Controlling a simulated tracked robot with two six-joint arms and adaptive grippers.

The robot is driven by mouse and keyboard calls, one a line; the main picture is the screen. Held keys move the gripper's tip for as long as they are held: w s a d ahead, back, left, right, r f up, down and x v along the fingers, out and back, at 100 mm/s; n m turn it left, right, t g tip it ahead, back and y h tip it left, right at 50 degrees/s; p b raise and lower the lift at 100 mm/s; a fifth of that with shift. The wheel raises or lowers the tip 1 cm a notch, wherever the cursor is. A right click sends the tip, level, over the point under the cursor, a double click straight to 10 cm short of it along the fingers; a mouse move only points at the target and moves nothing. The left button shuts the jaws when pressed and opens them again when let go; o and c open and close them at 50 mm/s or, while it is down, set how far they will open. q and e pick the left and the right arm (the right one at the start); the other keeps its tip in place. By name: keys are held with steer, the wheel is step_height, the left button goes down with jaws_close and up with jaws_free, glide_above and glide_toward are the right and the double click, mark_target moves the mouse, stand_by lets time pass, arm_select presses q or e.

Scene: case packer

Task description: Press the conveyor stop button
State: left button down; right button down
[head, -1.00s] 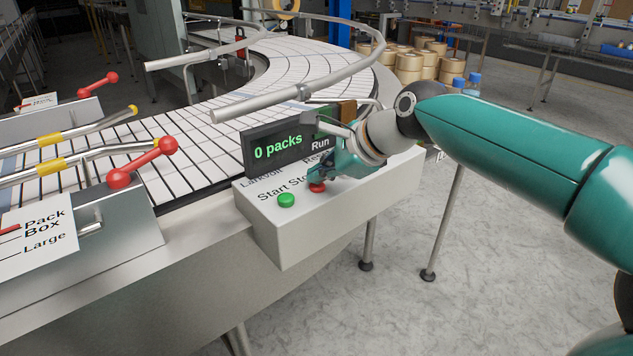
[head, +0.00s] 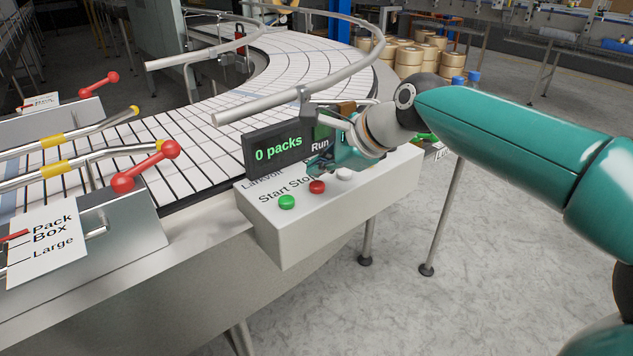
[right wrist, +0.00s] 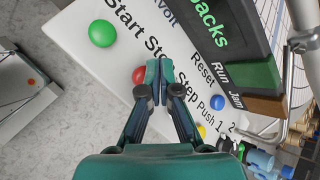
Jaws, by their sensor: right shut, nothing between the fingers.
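The red stop button (head: 317,187) is on the sloped top of the white control box (head: 330,222), right of the green start button (head: 287,202). My right gripper (head: 315,170) is shut and empty, its tips just behind and above the red button, apart from it in the head view. In the right wrist view, the shut fingertips (right wrist: 160,68) are beside the red button (right wrist: 138,75) and partly overlap it. The green button (right wrist: 102,33) lies further left there. My left gripper is not in view.
The conveyor (head: 200,150) curves behind the box, with a metal guide rail (head: 300,92) above it. A pale button (head: 344,174) is right of the red one. Blue (right wrist: 216,103) and yellow (right wrist: 201,131) buttons are near the gripper. Red-knobbed levers (head: 147,167) stand at left.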

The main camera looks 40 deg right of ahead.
mark_target(319, 185)
steer(key=shift+r+p, duration=2.25)
steer(key=shift+r, duration=0.2)
steer(key=shift+f, duration=0.1)
